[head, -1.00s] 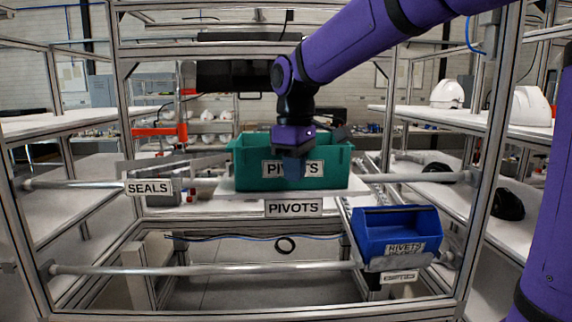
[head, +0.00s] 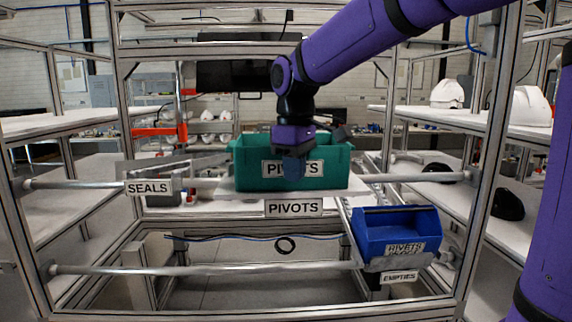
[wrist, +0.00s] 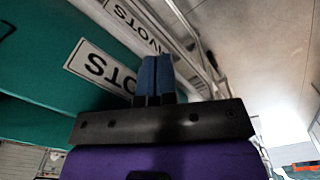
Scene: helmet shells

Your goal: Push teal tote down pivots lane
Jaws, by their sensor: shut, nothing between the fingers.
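The teal tote (head: 329,172), labelled PIVOTS, sits on the pale lane shelf above the hanging PIVOTS sign (head: 293,208). My gripper (head: 293,172) is in front of the tote's near wall and covers the middle of its label. In the wrist view the blue fingers of my gripper (wrist: 154,75) are together and empty. The tote's teal wall (wrist: 40,60) and part of its label show beside them there. I cannot tell whether the fingertips touch the tote. The tote's inside is mostly hidden.
A blue RIVETS bin (head: 395,232) sits lower right, above an EMPTIES sign (head: 398,277). The SEALS sign (head: 149,187) hangs at left on a metal rail (head: 75,184). Frame posts stand on both sides. White helmets (head: 532,106) lie on a shelf at right.

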